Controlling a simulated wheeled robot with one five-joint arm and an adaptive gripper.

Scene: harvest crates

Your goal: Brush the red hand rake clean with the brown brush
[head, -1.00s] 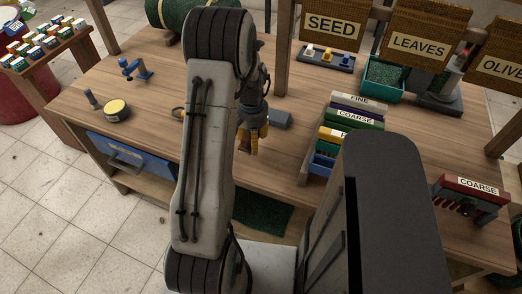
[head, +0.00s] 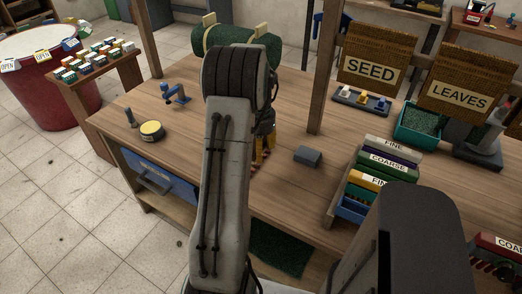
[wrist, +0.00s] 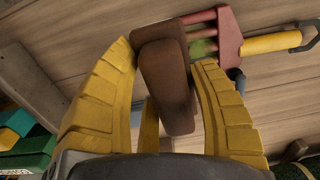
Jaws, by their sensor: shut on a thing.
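In the wrist view, my gripper (wrist: 168,60) has its two yellow fingers shut on the brown brush (wrist: 163,85), a dark brown block. The red hand rake (wrist: 230,35) lies on the wooden table just beyond the brush, with its yellow handle pointing right. Its tines run left behind the brush, and green and brown smears show on them. The brush overlaps the tine ends in this view; I cannot tell whether they touch. In the head view, my gripper (head: 265,138) is low over the table, partly hidden by my arm.
A grey block (head: 308,156) lies on the table right of my gripper. A rack with labelled coloured pieces (head: 381,180) stands further right. A yellow-topped round tin (head: 152,130) and a blue tool (head: 175,94) are at the left. A green roll (head: 235,45) lies at the back.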

